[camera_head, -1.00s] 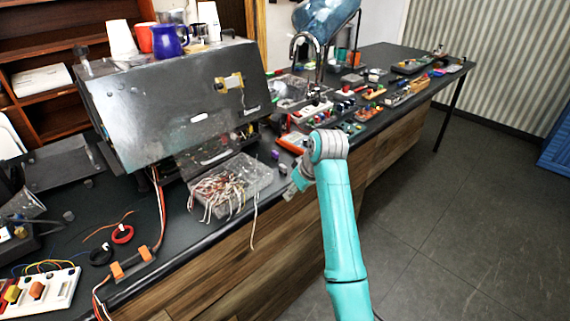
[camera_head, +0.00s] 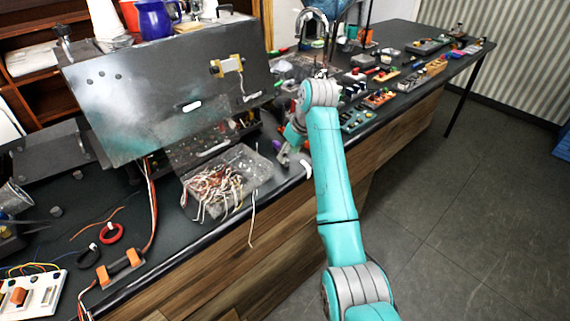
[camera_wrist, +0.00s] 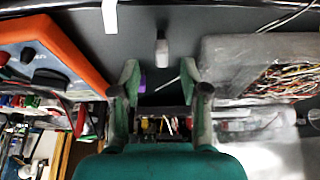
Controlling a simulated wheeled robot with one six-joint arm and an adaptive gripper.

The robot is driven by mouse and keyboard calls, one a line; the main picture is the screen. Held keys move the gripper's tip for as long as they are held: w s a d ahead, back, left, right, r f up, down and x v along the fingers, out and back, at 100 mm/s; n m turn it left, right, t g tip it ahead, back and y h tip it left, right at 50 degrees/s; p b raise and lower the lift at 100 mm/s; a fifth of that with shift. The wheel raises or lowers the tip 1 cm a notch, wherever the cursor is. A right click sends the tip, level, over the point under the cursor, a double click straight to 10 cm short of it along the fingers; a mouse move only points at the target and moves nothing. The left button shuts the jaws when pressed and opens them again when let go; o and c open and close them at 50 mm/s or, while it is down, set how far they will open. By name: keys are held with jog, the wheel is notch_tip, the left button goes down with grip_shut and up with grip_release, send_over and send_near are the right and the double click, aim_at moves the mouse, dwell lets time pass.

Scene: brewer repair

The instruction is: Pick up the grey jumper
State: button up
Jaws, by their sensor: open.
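The grey jumper (camera_wrist: 162,52) is a small pale grey block on the dark bench top in the wrist view. It lies just beyond the gap between my fingertips, roughly centred and apart from both. My gripper (camera_wrist: 159,74) is open and empty, with one finger on each side of the gap. A purple jumper (camera_wrist: 143,82) shows partly beside the left finger. In the head view, my gripper is low over the bench's front edge, right of the wire tray, and I cannot clearly make out the grey jumper there.
A clear tray of tangled wires (camera_head: 222,186) lies close on one side. An orange-framed meter (camera_wrist: 52,62) lies on the other side in the wrist view. A large dark metal box (camera_head: 165,90) stands behind. A white strip (camera_wrist: 109,15) lies on the bench near the jumper.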

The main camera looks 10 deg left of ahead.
aim_at(285, 163)
jog(key=shift+x, duration=2.25)
jog(key=shift+a, duration=0.1)
grip_shut()
jog(key=shift+r, duration=0.1)
jog(key=shift+r, duration=0.1)
